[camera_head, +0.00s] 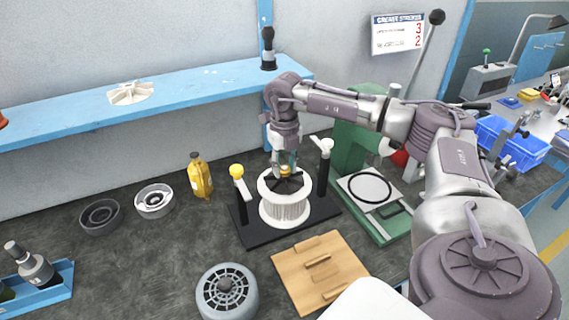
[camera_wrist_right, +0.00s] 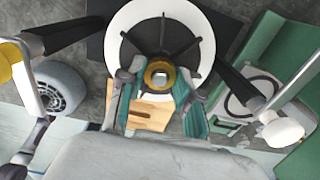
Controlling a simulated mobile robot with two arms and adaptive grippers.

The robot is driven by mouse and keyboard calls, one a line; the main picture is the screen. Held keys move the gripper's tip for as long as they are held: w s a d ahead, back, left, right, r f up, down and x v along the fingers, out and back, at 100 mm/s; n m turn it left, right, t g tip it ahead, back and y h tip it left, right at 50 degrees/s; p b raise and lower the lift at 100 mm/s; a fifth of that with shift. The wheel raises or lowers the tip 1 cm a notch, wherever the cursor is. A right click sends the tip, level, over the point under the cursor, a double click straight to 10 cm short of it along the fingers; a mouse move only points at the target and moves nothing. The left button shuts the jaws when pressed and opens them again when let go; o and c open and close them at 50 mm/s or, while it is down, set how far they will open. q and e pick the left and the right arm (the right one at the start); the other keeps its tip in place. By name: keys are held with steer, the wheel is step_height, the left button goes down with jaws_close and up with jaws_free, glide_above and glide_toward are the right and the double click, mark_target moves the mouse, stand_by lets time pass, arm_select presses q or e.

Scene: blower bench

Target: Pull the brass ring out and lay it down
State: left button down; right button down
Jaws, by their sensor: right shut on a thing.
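The brass ring (camera_wrist_right: 159,75) sits at the hub of a white ribbed rotor (camera_head: 285,208) with dark spokes. In the right wrist view the ring is between the two teal-padded fingers of my right gripper (camera_wrist_right: 160,88), which is shut on it. In the head view my right gripper (camera_head: 284,166) points down over the rotor's middle, and a bit of brass shows there. I cannot tell whether the ring is still seated or slightly raised. The rotor stands upright on a black base (camera_head: 247,237). My left gripper is not in view.
Clamp posts with a yellow knob (camera_head: 236,170) and a white knob (camera_head: 327,144) flank the rotor. A wooden board (camera_head: 293,271) lies in front, beside a grey round housing (camera_head: 227,293). A green press (camera_head: 355,145) stands right. Bare bench shows left of the base.

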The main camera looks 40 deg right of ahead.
steer(key=shift+r+p, duration=0.5)
steer(key=shift+r, duration=0.15)
steer(key=shift+r+p, duration=1.7)
steer(key=shift+r, duration=0.5)
steer(key=shift+f, duration=0.1)
